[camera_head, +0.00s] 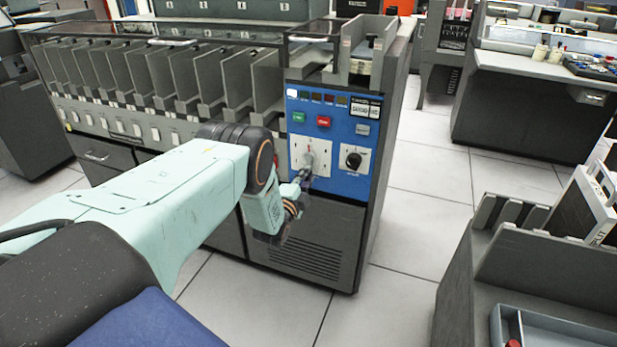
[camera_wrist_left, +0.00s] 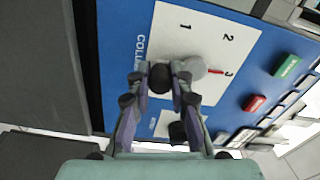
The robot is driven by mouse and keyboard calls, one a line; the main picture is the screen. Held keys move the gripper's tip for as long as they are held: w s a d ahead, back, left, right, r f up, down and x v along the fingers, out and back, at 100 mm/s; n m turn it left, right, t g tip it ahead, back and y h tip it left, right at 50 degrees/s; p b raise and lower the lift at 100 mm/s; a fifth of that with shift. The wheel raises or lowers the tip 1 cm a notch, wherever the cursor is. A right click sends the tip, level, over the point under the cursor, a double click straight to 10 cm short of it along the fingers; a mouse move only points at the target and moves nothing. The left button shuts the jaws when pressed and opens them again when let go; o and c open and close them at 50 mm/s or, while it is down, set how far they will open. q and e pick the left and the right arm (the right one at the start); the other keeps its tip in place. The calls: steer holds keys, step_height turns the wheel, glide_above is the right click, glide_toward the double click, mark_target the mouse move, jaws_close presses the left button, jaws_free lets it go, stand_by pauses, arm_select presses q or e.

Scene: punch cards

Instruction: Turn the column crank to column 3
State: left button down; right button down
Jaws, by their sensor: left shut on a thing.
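The column crank (camera_wrist_left: 193,68) has a grey round hub on a white plate (camera_wrist_left: 180,25) marked 1, 2 and 3. A red pointer mark (camera_wrist_left: 215,71) beside the hub points at the 3 in the left wrist view. The crank's black handle knob (camera_wrist_left: 160,78) sits between the fingers of my left gripper (camera_wrist_left: 160,88), which is shut on it. In the head view my left gripper (camera_head: 302,180) reaches the lower part of the crank plate (camera_head: 298,145) and hides the knob there. My right gripper is not in view.
The blue panel (camera_head: 345,187) also bears a black dial (camera_head: 354,160) right of the crank, and green (camera_head: 298,118) and red (camera_head: 323,121) buttons above. Card pockets (camera_head: 160,75) stand at left. A grey unit with a tray (camera_head: 560,325) is at lower right. Pale floor lies between.

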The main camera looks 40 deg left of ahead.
arm_select(q)
steer(key=shift+a+m, duration=0.15)
steer(key=shift+m, duration=0.35)
steer(key=c, duration=1.2)
jaws_free()
steer(key=shift+s, duration=0.1)
steer(key=v, duration=1.2)
